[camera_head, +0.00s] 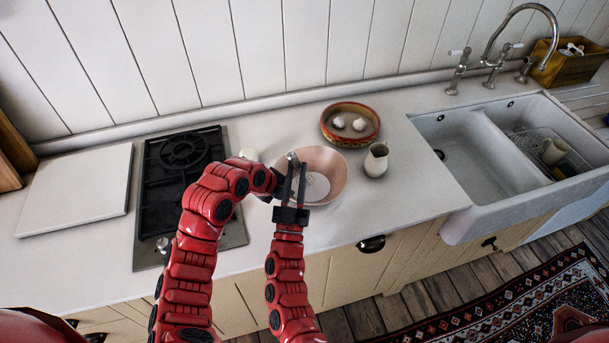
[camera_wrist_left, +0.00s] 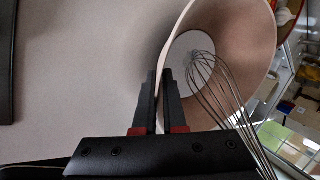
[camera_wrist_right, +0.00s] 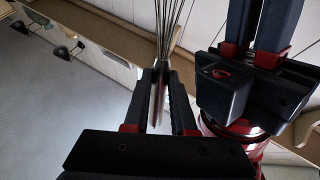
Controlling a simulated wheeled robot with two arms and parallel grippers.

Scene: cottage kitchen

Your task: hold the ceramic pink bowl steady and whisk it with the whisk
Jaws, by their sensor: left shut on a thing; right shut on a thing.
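The ceramic pink bowl (camera_head: 328,160) sits on the counter, its left side partly hidden by my grippers. My left gripper (camera_head: 297,163) is shut on its rim; the left wrist view shows the rim of the bowl (camera_wrist_left: 262,60) between the fingers (camera_wrist_left: 160,76). My right gripper (camera_head: 278,183) is close beside the left one, at the bowl's left side. In the right wrist view it (camera_wrist_right: 159,68) is shut on the whisk (camera_wrist_right: 168,28), with the wires beyond the fingertips. In the left wrist view the whisk (camera_wrist_left: 218,92) overlaps the bowl's opening; whether it touches the bottom cannot be told.
A black hob (camera_head: 165,205) and a white board (camera_head: 80,190) lie left. The sink (camera_head: 465,150) is right.

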